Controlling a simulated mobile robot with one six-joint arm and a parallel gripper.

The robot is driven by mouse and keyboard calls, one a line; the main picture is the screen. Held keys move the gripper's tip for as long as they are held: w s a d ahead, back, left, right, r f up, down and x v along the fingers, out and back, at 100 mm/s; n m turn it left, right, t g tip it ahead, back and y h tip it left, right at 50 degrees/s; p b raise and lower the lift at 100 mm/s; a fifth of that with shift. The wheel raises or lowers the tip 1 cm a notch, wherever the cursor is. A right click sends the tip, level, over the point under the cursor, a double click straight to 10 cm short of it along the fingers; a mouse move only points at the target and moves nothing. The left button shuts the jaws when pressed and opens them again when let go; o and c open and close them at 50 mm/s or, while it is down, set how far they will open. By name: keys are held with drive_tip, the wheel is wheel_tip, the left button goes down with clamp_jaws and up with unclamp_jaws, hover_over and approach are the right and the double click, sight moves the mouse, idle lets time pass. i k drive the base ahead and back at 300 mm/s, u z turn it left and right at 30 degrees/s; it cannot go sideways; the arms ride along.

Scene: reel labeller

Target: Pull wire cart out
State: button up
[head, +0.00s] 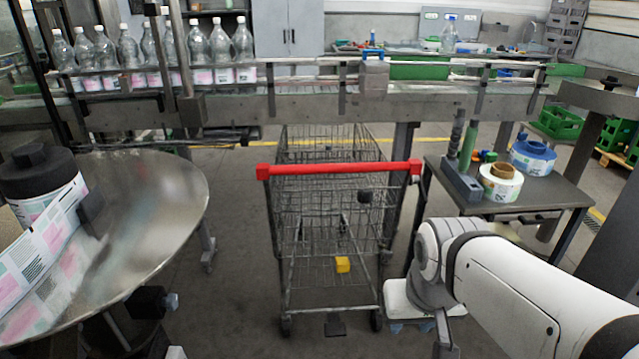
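The wire cart (335,235) is a grey wire-mesh shopping cart with a red handle bar (340,169). It stands upright on the floor in the middle of the head view, handle towards me. Its far end reaches under the conveyor. A small yellow piece (343,265) shows low in the cart. My white arm comes in from the lower right. My gripper (444,338) is low at the arm's end, to the right of the cart's lower front and below the handle. It appears apart from the handle. Its fingers are mostly hidden, so I cannot tell their opening.
The conveyor (240,112) with several bottles (198,50) crosses above the cart. A round metal table (165,200) with a label reel is at left. A side table (540,195) with tape rolls (500,182) is at right. Floor before the cart is clear.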

sight(265, 172)
drive_tip(key=u, duration=0.2)
drive_tip(key=i, duration=1.1)
drive_tip(key=z, duration=0.65)
